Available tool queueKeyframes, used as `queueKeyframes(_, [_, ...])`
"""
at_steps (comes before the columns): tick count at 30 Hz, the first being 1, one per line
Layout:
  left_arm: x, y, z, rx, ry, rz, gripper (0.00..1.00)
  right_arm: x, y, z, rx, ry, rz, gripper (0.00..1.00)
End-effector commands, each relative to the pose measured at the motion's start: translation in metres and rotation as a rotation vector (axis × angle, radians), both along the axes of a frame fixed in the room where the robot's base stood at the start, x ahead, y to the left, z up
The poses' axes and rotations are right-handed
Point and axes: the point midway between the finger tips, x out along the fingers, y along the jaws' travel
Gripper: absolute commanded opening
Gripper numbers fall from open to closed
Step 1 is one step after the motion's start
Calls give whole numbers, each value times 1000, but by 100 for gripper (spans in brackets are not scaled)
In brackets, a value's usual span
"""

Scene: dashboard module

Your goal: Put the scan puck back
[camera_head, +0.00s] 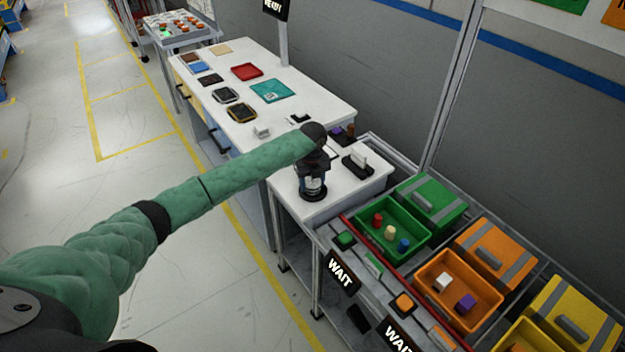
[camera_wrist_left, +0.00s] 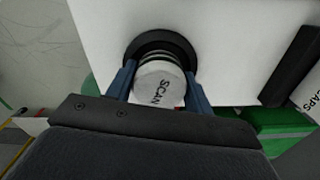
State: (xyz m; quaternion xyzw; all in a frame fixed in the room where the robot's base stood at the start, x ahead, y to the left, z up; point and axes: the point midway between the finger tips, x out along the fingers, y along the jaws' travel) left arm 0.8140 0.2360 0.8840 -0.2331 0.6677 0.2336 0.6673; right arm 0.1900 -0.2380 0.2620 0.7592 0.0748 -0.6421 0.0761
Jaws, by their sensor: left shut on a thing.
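The scan puck, a whitish cylinder marked SCAN (camera_wrist_left: 158,86), is between the blue fingers of my left gripper (camera_wrist_left: 160,90) in the wrist view. The gripper is shut on it. A round black holder (camera_wrist_left: 160,42) lies directly behind the puck on the white tabletop. In the head view my left gripper (camera_head: 312,180) points down over the same black holder (camera_head: 313,195) near the front edge of the white side table. The puck is upright and over or in the holder; I cannot tell whether it is seated. My right gripper is not in view.
A black stand with a white block (camera_head: 357,162) is right of the holder. A long white table (camera_head: 320,92) with several trays and pads stands behind. Green (camera_head: 365,225), orange and yellow bins with small blocks are at the right, beside WAIT signs (camera_head: 341,273).

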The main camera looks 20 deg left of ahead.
Motion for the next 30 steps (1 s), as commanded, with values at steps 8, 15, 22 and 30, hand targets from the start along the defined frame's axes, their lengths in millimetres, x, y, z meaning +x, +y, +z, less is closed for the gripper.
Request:
queueKeyframes(8, [0, 0, -4, -1, -2, 0, 25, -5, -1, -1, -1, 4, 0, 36])
queueKeyframes(15, [0, -1, -6, 0, -1, 0, 62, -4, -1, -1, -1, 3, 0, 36])
queueKeyframes(22, [0, -1, -6, 0, -1, 0, 74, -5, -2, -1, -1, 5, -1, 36])
queueKeyframes(30, [1, 0, 2, -1, -2, 0, 74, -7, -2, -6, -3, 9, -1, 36])
